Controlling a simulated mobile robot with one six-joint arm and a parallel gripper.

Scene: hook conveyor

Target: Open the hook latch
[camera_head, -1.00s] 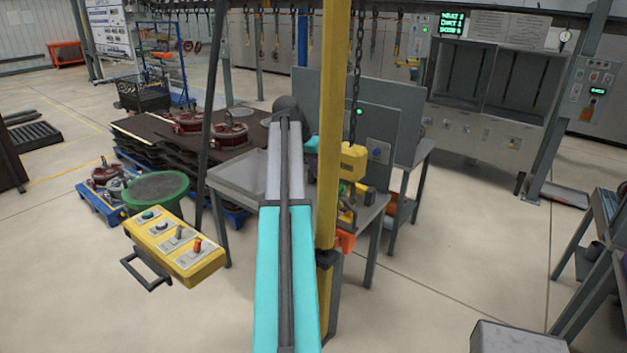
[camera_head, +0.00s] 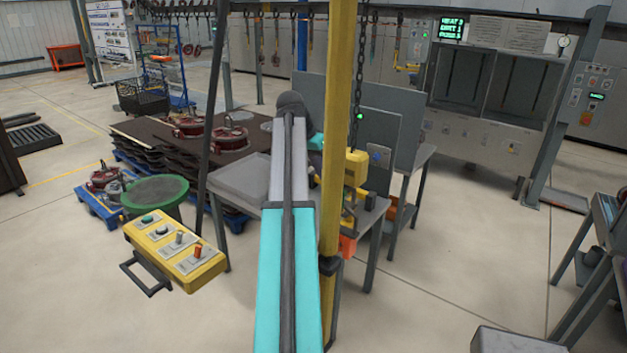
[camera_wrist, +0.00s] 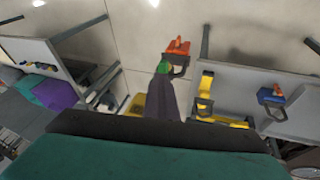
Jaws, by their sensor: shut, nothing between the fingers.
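A yellow hook block (camera_head: 355,168) hangs from a dark chain beside the yellow post. Its lower yellow hook part (camera_head: 349,215) is partly hidden by the post. In the wrist view yellow hook-like parts (camera_wrist: 205,96) show right of my gripper (camera_wrist: 162,84), which appears as a dark, closed finger shape pointing up the picture. It is shut and empty, with a small gap in the picture to the yellow parts. A green piece shows at its tip; I cannot tell whether they touch. The latch cannot be made out clearly. In the head view my arm and the post hide my gripper.
The yellow post (camera_head: 337,120) stands close to the right of my arm. A grey table (camera_head: 245,178) stands behind it. An orange part with a dark bracket (camera_wrist: 178,47) lies beyond my gripper. A yellow control box (camera_head: 175,250) stands left.

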